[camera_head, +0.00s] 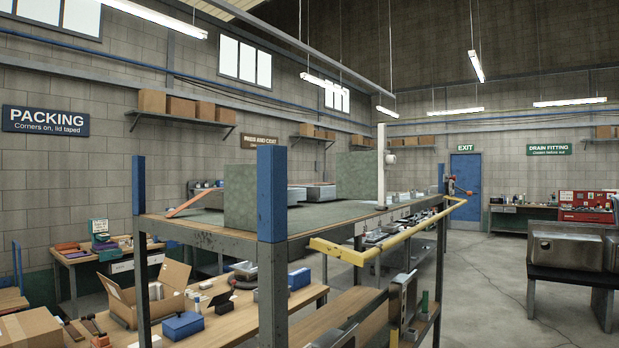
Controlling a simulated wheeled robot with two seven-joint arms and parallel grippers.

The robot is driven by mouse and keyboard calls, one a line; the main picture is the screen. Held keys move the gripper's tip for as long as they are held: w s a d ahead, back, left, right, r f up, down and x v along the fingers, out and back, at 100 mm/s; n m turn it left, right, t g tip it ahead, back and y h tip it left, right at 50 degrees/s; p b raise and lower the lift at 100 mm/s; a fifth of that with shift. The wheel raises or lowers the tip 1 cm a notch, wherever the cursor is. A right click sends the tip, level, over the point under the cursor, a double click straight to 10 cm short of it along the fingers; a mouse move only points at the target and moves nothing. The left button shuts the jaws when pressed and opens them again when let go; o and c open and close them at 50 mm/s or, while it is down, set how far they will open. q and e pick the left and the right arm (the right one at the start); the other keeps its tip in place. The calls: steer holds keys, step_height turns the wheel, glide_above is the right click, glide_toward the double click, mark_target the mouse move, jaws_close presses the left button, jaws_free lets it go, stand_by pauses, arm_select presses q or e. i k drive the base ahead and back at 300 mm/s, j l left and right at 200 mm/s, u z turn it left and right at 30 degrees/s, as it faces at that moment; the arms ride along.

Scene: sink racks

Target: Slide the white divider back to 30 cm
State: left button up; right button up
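A narrow white upright piece (381,172) stands on the top deck of the rack (300,222), near its front edge. It may be the white divider seen nearly edge-on; I cannot be sure. A small white round part (391,158) sits at its right side. A grey-green upright panel (356,175) stands just left of it, and a larger grey-green panel (240,198) stands farther left on the same deck, partly behind a blue corner post (271,190). I see no readable distance marks. Neither of my grippers shows.
A yellow rail (400,236) runs along the rack's front. Grey metal parts (318,192) lie between the panels. A workbench with an open carton (150,292) is at the lower left. Open floor (482,275) lies to the right, before a stand with metal sinks (566,248).

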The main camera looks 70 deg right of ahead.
mark_target(360, 175)
steer(key=z, duration=2.95)
steer(key=i+l+z, duration=0.2)
steer(key=z, duration=0.25)
steer(key=i+z, duration=0.4)
steer(key=i, duration=2.3)
steer(key=i+u, duration=0.1)
steer(key=i, duration=0.55)
steer(key=i+l+u, duration=0.1)
steer(key=i, duration=0.55)
steer(key=i+l+u, duration=0.1)
steer(key=i+l, duration=0.15)
steer(key=i, duration=0.4)
